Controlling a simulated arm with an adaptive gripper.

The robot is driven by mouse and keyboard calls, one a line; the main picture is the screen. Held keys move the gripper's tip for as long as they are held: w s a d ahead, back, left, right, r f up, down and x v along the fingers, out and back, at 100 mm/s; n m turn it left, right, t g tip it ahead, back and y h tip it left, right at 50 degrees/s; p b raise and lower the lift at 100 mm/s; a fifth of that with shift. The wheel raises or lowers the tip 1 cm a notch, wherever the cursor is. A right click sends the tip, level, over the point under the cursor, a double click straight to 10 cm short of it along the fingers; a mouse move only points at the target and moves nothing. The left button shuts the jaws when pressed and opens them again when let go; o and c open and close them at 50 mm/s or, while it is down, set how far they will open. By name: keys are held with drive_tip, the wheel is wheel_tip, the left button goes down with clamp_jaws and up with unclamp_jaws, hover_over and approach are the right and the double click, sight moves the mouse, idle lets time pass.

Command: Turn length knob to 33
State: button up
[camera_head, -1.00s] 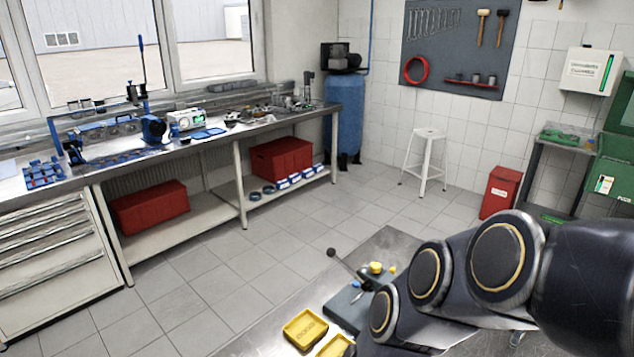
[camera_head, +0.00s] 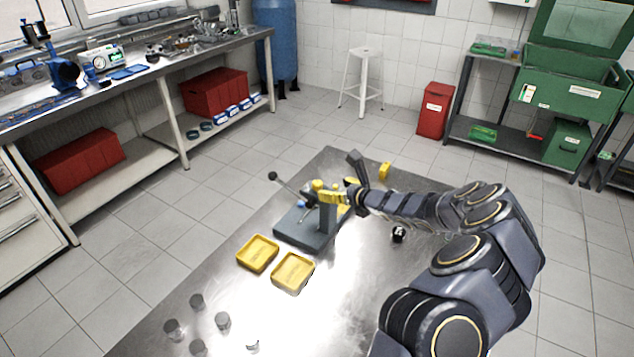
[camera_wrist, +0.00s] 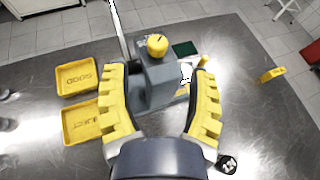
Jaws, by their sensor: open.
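A grey bench device (camera_head: 300,237) stands on the metal table, with a long lever ending in a dark ball (camera_head: 272,176). A round yellow knob with a dark pointer line (camera_wrist: 157,45) sits on top of its grey column (camera_wrist: 160,80) in the wrist view. I cannot read any scale or number by it. My gripper (camera_wrist: 160,68) is open, its yellow fingers apart on either side of the column, with the knob ahead between the fingertips and untouched as far as I can see. In the head view my gripper (camera_head: 345,188) is beside the device and partly covers it.
Two yellow trays (camera_head: 258,253) (camera_head: 293,272) lie left of the device; one reads GOOD (camera_wrist: 76,76). A yellow block (camera_head: 384,171) stands at the table's back, and a small black round item (camera_head: 398,235) lies right. Several grey cylinders (camera_head: 197,301) stand at the front left.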

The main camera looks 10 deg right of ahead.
sight(318, 183)
drive_tip(key=x, duration=0.6)
drive_tip(key=shift+w+a+f, duration=0.1)
drive_tip(key=shift+w+a, duration=0.3)
drive_tip(key=shift+w, duration=0.3)
clamp_jaws()
